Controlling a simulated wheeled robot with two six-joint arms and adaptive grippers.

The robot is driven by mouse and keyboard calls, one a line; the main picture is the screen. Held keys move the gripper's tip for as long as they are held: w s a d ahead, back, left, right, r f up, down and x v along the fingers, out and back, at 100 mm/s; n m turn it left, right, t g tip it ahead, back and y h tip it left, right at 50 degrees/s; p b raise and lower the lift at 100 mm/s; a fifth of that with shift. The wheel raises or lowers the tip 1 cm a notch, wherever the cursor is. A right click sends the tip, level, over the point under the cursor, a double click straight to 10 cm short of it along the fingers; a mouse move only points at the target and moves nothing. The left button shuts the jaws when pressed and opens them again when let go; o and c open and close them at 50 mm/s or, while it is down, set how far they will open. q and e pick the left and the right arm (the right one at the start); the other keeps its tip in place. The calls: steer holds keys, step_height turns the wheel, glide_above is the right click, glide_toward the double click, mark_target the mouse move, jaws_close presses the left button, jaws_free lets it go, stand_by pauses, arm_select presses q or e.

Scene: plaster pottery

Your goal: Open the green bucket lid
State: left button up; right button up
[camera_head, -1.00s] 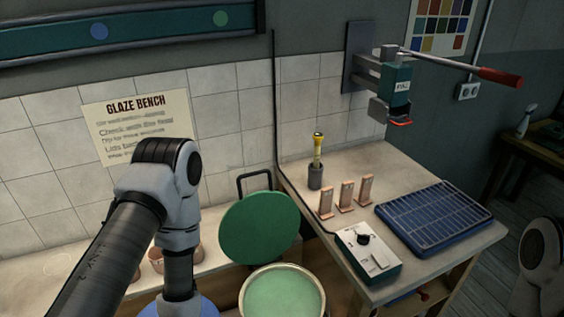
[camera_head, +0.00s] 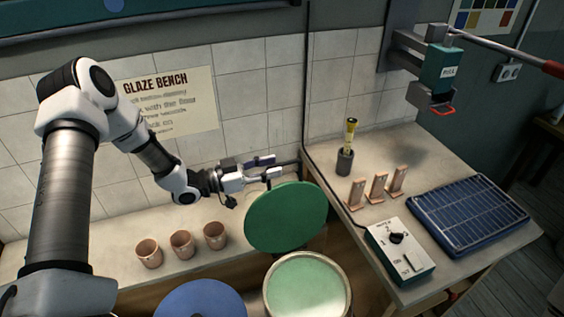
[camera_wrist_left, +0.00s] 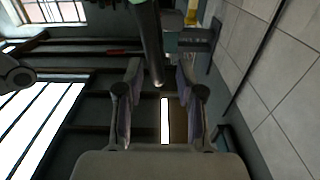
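The green bucket lid (camera_head: 286,217) stands raised and tilted up behind its bucket (camera_head: 306,287), whose open top shows green contents. My left gripper (camera_head: 268,167) is at the lid's upper edge, beside the tiled wall. Its fingers are apart in the head view and in the left wrist view (camera_wrist_left: 158,88). A dark bar (camera_wrist_left: 150,45) reaches down toward the gap between the fingers in the wrist view; I cannot tell whether it is the lid's handle or its edge. The handle is mostly hidden by the gripper in the head view. My right gripper is not in view.
A blue lid (camera_head: 201,302) lies left of the green bucket. Three clay cups (camera_head: 182,244) stand on the ledge behind. The right table holds a control box (camera_head: 400,250), a blue rack (camera_head: 468,215), clay pieces (camera_head: 376,187) and a holder with a yellow-topped tool (camera_head: 346,158).

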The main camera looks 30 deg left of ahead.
mark_target(282, 165)
arm_select(q)
steer(key=x, duration=0.3)
steer(key=shift+w+d, duration=0.2)
steer(key=shift+d, duration=0.1)
steer(key=shift+w+f, duration=0.15)
steer(key=shift+w, duration=0.05)
steer(key=shift+s+a, duration=0.1)
steer(key=shift+c, duration=0.7)
steer(key=shift+s, duration=0.15)
jaws_close()
steer(key=s+d+m, duration=0.1)
steer(key=s+d, duration=0.3)
steer(key=d, duration=0.1)
steer(key=shift+s+r+b, duration=0.25)
steer(key=shift+r+b, duration=0.05)
steer(key=shift+r, duration=0.1)
